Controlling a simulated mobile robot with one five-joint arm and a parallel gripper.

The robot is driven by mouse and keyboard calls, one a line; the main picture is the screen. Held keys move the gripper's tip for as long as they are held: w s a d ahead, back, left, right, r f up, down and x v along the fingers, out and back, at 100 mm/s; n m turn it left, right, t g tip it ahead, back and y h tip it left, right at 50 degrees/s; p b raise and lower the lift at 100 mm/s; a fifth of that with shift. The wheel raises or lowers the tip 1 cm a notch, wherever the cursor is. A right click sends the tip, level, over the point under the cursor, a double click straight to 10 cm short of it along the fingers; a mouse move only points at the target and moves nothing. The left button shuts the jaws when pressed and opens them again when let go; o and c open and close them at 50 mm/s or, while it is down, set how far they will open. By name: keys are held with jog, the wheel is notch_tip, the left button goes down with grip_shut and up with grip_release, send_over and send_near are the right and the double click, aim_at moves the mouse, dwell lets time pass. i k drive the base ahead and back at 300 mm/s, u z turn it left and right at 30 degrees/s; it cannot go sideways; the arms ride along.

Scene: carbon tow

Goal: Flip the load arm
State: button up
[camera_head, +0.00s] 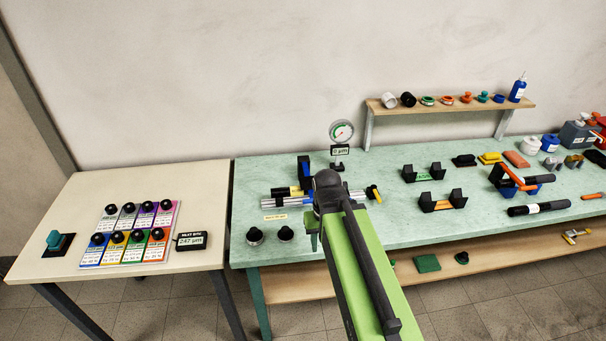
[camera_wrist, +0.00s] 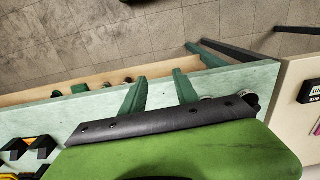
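No part is clearly marked as the load arm. An orange lever (camera_head: 513,178) sits on a blue-and-black device farther right. My gripper (camera_wrist: 160,77) is open in the wrist view, its two green fingers apart with nothing visible between them, over the bench's front edge. In the head view my arm mostly hides it.
Two dark round knobs (camera_head: 270,234) stand near the bench's front left. Black cradles (camera_head: 442,200) and a black cylinder (camera_head: 538,209) lie to the right. A wall shelf (camera_head: 450,106) holds small parts. A cream table (camera_head: 75,215) with coloured cards stands left.

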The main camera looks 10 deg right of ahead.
aim_at(306, 181)
jog(key=i, duration=0.3)
jog(key=u, duration=1.4)
jog(key=k, duration=1.45)
jog(key=u, duration=0.9)
jog(key=i, duration=1)
jog(key=u, duration=0.1)
